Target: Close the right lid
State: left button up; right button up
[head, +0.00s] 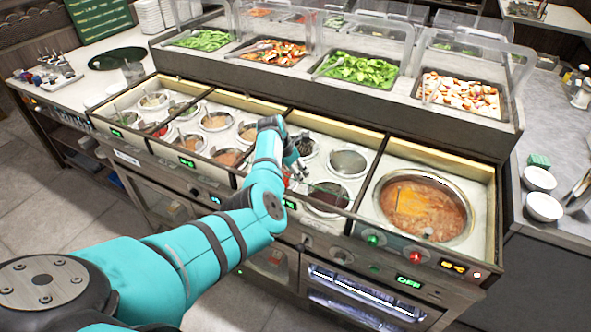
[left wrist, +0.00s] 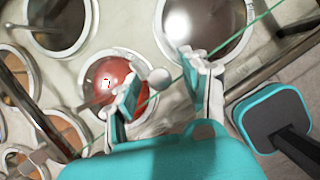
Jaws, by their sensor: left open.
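My left gripper (head: 297,170) is over the third section of the sauce counter, above its wells. In the left wrist view its two fingers (left wrist: 160,76) are spread apart, with a small pale round knob between them; I cannot tell whether they touch it. A well of red sauce (left wrist: 103,84) lies beneath the left finger, and a grey round surface (left wrist: 203,22) lies beyond the right finger. A thin green edge (left wrist: 262,18) runs diagonally past the fingers, perhaps a clear lid's rim. In the head view a silver round surface (head: 348,162) and a dark red well (head: 328,196) show beside the gripper. I cannot tell which part is the right lid.
A large soup well (head: 425,207) is in the right-hand section. Several smaller wells fill the left sections. Salad trays (head: 357,70) under clear guards stand behind. White bowls (head: 541,206) sit on the right counter.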

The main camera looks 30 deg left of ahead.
pick_arm(q)
jog(key=v, duration=1.2)
